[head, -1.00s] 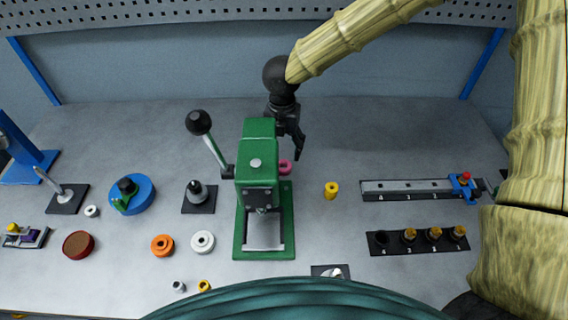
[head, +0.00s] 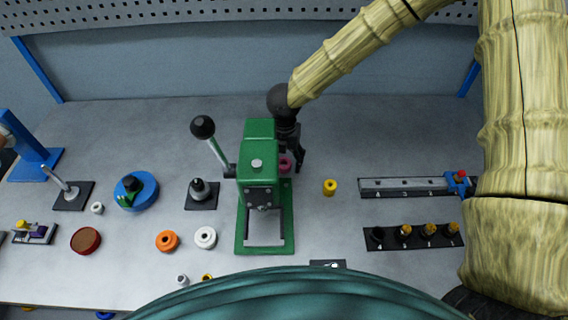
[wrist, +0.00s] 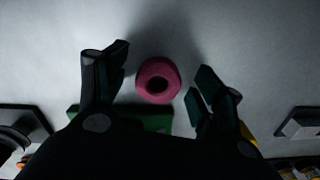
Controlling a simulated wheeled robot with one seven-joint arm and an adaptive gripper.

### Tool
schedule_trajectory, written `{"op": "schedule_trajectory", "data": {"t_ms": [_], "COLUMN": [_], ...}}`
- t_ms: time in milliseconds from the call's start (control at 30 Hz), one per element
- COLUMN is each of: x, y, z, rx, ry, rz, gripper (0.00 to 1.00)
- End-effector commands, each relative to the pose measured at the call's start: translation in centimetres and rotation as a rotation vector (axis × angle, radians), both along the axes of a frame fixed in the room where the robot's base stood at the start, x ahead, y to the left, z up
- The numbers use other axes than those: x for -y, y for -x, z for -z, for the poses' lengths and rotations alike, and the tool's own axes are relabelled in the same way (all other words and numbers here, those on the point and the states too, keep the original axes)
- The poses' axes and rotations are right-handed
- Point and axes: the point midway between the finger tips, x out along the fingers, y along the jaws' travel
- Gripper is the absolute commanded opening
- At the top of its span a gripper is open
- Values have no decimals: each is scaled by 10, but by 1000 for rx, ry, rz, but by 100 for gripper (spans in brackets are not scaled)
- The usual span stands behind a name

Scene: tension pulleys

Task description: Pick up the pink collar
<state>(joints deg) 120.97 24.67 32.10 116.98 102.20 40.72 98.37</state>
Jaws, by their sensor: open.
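The pink collar (wrist: 158,80) is a short ring with a dark centre hole. In the wrist view it lies on the grey bench between the two fingers of my gripper (wrist: 155,82), with a visible gap on each side. My gripper is open and not touching it there. In the head view the pink collar (head: 285,164) shows just right of the green press (head: 258,150), partly hidden by it. My gripper (head: 294,164) is behind and beside the press there, pointing down, one finger visible to the right of the collar.
The green press with its black-knobbed lever (head: 203,127) stands close left of my gripper. A yellow collar (head: 330,187) stands to the right. A numbered rail (head: 410,187) and a peg block (head: 412,237) lie further right. The bench behind is clear.

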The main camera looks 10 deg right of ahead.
Motion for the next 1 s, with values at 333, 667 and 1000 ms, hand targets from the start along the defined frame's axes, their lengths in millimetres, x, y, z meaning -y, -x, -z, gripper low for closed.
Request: {"op": "schedule_trajectory", "data": {"t_ms": [333, 667, 1000], "x": [0, 0, 0], "y": [0, 0, -1], "z": [0, -2, -41], "rx": [0, 0, 4], "ry": [0, 0, -1], "rz": [0, 1, 1], "gripper": [21, 17, 17]}}
